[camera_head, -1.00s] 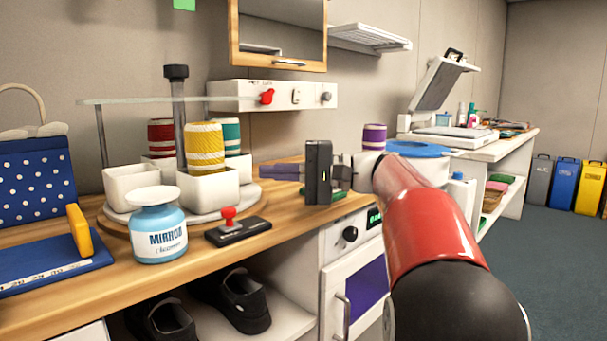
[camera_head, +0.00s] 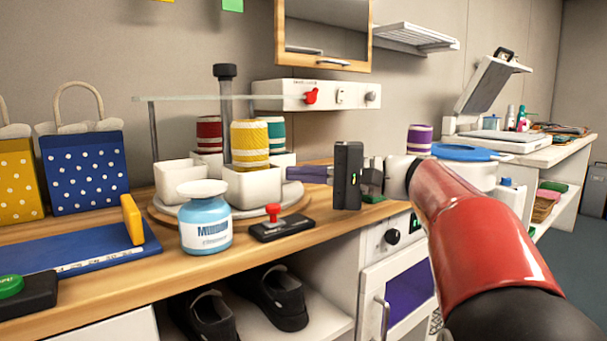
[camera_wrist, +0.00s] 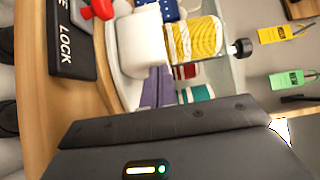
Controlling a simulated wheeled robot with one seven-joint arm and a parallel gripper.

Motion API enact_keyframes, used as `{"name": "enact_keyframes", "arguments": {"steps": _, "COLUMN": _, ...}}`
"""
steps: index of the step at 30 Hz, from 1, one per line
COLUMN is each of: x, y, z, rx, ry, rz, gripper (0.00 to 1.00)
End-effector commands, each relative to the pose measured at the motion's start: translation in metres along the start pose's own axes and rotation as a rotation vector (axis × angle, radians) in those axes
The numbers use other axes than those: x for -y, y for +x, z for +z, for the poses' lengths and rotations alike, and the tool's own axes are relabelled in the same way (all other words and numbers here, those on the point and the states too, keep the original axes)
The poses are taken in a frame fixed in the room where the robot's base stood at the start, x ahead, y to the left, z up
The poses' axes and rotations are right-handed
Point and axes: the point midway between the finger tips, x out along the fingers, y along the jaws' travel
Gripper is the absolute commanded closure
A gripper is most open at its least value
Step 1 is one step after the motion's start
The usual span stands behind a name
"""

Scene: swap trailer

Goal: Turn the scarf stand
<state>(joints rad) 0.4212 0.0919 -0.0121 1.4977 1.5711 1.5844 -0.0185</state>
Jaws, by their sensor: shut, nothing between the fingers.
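The scarf stand is a round wooden turntable (camera_head: 165,214) with a centre post, a glass top and white boxes. Its boxes hold a yellow rolled scarf (camera_head: 250,143), a red one (camera_head: 209,134) and a teal one (camera_head: 275,133). My gripper (camera_head: 290,173) is shut and empty, its purple fingers pointing left at the right side of the front white box (camera_head: 252,186). In the wrist view the finger tips (camera_wrist: 160,70) lie beside the white box (camera_wrist: 141,45), below the yellow scarf (camera_wrist: 197,38); whether they touch is unclear.
A blue-labelled jar (camera_head: 206,225) and a black lock block with a red knob (camera_head: 282,228) stand in front of the turntable. A blue dotted bag (camera_head: 84,172) is at left. A wall panel with a red switch (camera_head: 311,96) is behind. A purple roll (camera_head: 419,139) stands right.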

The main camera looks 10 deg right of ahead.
Motion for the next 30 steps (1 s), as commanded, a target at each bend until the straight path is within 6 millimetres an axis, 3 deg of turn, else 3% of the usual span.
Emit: {"name": "enact_keyframes", "arguments": {"steps": 30, "x": -0.002, "y": 0.007, "z": 0.015, "rx": -0.081, "ry": -0.002, "rz": -0.001, "gripper": 1.0}}
